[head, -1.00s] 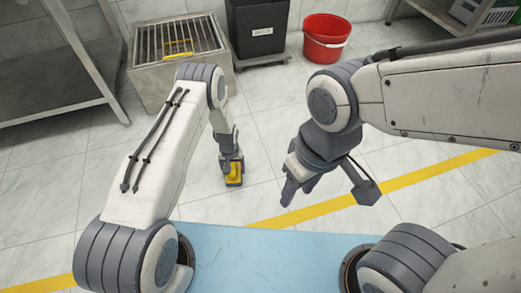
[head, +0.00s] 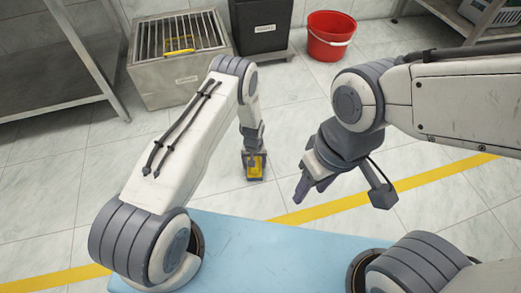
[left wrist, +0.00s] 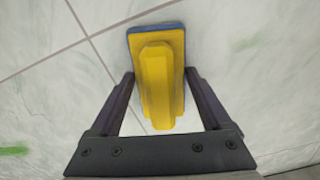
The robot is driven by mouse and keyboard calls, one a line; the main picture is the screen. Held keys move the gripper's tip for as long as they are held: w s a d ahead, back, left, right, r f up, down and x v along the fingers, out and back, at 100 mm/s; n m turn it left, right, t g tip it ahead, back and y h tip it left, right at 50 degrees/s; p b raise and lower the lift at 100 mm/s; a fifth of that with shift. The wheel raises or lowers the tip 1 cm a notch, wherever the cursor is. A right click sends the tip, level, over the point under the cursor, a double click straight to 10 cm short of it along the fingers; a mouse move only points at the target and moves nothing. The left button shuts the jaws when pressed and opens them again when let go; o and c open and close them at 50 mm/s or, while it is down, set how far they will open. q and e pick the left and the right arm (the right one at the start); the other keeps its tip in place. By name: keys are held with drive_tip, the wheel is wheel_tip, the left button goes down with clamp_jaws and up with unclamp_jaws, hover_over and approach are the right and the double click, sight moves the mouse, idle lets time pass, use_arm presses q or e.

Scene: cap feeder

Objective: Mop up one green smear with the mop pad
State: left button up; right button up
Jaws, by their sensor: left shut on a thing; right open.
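The mop pad (head: 255,171) has a yellow handle block and a blue base, and it is down at the floor in the head view. In the left wrist view the mop pad (left wrist: 160,88) lies between the two dark fingers. My left gripper (head: 254,157) is shut on its yellow handle. A green smear (left wrist: 14,151) shows on the pale floor at the left edge of the left wrist view, apart from the pad. No smear is clear in the head view. My right gripper (head: 308,188) is open and empty, above the floor.
A steel bin with a grate (head: 160,85) stands at the back, with a dark bin (head: 260,28) and a red bucket (head: 330,38) beside it. A steel shelf (head: 50,115) is at the left. A yellow line (head: 420,187) crosses the clear tiled floor.

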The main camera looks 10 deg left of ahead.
sight(257, 160)
use_arm(q)
drive_tip(key=shift+w+d, duration=0.15)
drive_tip(key=shift+d, duration=0.25)
wheel_tip(257, 160, up, 3)
drive_tip(key=shift+a+f+p, duration=0.15)
drive_tip(key=shift+p, duration=0.75)
drive_tip(key=shift+d+r+p, duration=0.2)
drive_tip(key=shift+r+p, duration=0.45)
drive_tip(key=shift+r, duration=0.05)
drive_tip(key=shift+r+p, duration=1.65)
drive_tip(key=shift+r, duration=0.35)
